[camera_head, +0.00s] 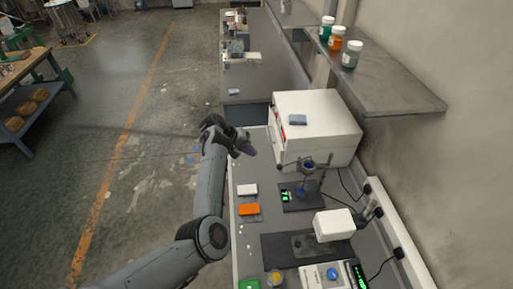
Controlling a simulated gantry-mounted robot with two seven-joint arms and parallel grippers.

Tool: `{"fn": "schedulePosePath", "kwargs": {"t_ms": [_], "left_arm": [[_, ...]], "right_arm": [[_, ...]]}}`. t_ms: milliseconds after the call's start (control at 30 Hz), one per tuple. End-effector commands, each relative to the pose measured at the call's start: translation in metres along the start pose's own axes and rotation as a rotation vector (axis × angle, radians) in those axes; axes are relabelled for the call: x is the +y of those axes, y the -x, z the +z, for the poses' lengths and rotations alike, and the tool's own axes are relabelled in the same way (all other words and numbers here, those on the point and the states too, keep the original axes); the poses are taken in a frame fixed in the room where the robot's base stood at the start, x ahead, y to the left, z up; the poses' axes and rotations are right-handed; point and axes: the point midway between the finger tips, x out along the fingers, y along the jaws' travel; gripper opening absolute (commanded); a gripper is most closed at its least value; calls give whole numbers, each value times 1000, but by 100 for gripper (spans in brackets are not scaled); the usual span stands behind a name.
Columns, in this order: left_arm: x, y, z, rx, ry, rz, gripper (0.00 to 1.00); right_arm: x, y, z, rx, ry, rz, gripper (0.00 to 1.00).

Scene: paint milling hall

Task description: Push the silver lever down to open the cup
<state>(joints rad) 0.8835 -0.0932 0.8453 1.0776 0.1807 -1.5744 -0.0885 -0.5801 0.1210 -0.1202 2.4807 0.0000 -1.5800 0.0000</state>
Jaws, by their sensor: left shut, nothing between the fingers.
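My left gripper (246,148) is at the end of the grey arm that comes in from the lower left. It is shut and empty, over the left edge of the bench, in front of the large white box. A small stand (319,178) on a dark base holds a ring-shaped cup (309,165) to the right of the gripper, clearly apart from it. A blue item (302,192) is below the cup. The silver lever is too small to make out. My right gripper is not in view.
A white box-shaped machine (318,112) stands behind the cup stand. A white device (334,225) and a scale (333,276) are nearer. An orange block (249,209) and a white block (247,190) lie at the left. A wall shelf (385,85) with several jars overhangs the right.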

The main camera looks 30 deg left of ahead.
Motion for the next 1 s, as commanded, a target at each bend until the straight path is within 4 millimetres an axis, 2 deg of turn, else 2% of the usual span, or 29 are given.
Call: {"fn": "schedulePosePath", "kwargs": {"t_ms": [33,200,767,867,967,1000], "left_arm": [[0,8,0,2,1,-1,0],[-3,16,0,0,0,-1,0],[-5,16,1,-1,1,-2,0],[-15,10,6,-12,9,-14,0],[-41,-3,18,-36,28,-44,0],[-56,-10,25,-49,39,-62,0]], "right_arm": [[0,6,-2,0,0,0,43],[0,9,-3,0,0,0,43],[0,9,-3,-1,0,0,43],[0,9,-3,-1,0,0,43],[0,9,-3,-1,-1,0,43],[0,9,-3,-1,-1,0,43]]}}
